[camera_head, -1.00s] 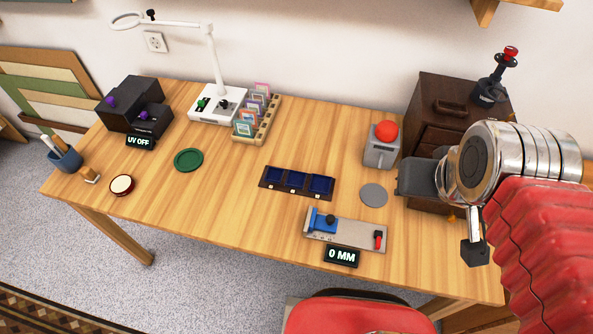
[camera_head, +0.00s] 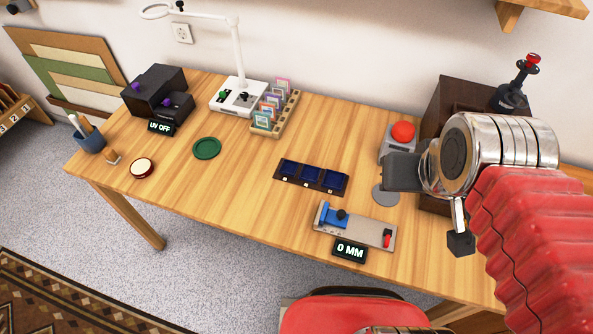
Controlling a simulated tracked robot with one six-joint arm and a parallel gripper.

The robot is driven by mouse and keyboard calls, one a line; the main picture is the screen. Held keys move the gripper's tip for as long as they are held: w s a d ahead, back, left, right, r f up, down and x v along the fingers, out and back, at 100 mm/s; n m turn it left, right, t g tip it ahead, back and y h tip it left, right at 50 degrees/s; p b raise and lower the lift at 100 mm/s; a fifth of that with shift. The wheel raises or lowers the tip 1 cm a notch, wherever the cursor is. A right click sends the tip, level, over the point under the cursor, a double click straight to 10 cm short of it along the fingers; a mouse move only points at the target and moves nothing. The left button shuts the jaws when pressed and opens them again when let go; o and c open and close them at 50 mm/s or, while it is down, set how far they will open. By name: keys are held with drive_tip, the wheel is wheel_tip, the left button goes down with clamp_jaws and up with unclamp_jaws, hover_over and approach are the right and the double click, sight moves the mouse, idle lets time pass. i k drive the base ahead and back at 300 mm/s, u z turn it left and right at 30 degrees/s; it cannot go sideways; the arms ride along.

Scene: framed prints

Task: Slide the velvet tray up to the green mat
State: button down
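The velvet tray (camera_head: 299,185) is a dark brown tray with three blue velvet compartments, lying flat near the middle of the wooden table. The green mat (camera_head: 206,148) is a flat round disc to the left of the tray, with bare table between them. My gripper (camera_head: 403,171) is at the right, raised above the table and to the right of the tray, apart from it. A dark grey part of it covers some of the table behind.
A grey gauge with a "0 MM" display (camera_head: 350,250) lies in front of the tray. A grey disc (camera_head: 385,194) and a red-button box (camera_head: 402,133) are to the right. A slotted rack of small prints (camera_head: 275,115) stands behind.

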sight(328, 180)
drive_tip(key=u, duration=2.05)
drive_tip(key=i, duration=1)
drive_tip(key=u, duration=0.05)
